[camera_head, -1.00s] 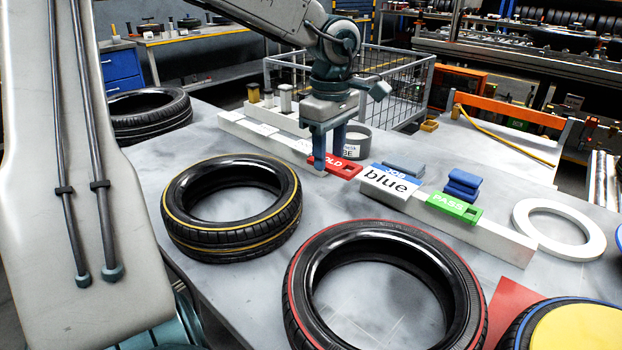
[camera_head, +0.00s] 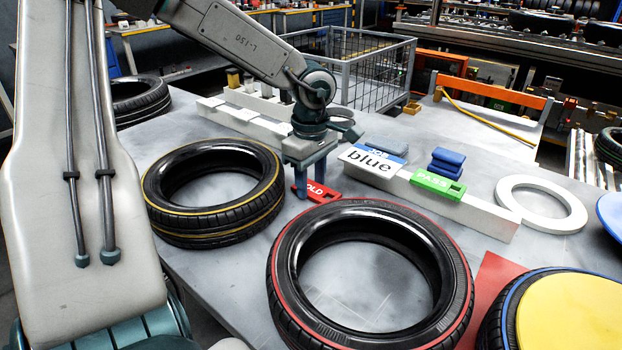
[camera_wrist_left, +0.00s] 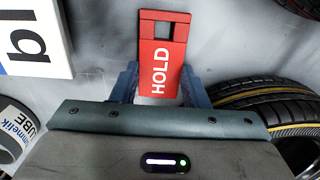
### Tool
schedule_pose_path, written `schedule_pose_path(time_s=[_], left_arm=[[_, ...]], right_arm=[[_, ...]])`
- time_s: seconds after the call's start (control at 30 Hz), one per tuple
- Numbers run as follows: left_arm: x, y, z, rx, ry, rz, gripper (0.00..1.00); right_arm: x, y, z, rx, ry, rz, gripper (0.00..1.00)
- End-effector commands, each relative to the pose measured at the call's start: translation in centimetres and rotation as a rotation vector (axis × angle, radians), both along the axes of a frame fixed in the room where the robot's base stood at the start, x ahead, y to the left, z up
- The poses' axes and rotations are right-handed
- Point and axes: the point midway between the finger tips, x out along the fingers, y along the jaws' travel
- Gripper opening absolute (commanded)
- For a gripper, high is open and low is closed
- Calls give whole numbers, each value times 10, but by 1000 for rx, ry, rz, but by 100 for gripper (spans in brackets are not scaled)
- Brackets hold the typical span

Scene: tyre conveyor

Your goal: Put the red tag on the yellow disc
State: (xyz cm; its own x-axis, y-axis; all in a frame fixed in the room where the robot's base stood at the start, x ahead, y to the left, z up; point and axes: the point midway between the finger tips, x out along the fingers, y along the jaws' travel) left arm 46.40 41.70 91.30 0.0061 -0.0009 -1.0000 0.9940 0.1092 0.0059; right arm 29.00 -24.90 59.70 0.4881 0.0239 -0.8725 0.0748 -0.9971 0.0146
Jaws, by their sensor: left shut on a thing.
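The red tag (camera_head: 322,193), marked HOLD, is between the fingers of my left gripper (camera_head: 309,180), in front of the white rail. In the left wrist view the red tag (camera_wrist_left: 162,57) shows its lettering and a square hole, with the gripper's blue fingers (camera_wrist_left: 158,86) on either side of its lower part. My left gripper is shut on it. The yellow disc (camera_head: 572,312) lies on a blue-striped tyre (camera_head: 500,318) at the lower right, cut by the frame edge, well apart from the tag. My right gripper is not in view.
A red-striped tyre (camera_head: 455,285) lies between the tag and the disc. A yellow-striped tyre (camera_head: 212,225) lies left. A white ring (camera_head: 570,220) lies at right.

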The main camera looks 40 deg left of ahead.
Motion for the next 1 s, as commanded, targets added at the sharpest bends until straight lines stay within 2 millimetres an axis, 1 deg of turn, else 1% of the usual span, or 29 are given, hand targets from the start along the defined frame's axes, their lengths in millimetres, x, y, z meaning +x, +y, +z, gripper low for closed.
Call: schedule_pose_path(time_s=[0.1, 0.27, 0.3, 0.4, 0.67, 0.8, 0.87, 1.0], left_arm=[[0, 0, 1, 0, -1, 0, 19], [0, 0, -3, 0, -1, 0, 19], [0, 0, -3, 1, -1, 0, 45], [0, 0, -2, 1, 0, 0, 63], [0, 0, -2, 1, 0, 0, 63], [0, 0, 3, 1, 0, 0, 63], [1, 0, 10, 2, -4, 1, 63], [1, 0, 41, 3, -6, 2, 63]], right_arm=[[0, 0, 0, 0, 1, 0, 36], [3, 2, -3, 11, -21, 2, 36], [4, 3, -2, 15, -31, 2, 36], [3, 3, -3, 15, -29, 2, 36], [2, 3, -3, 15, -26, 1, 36], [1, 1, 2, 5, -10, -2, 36], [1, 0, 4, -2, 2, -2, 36], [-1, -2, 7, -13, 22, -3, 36]])
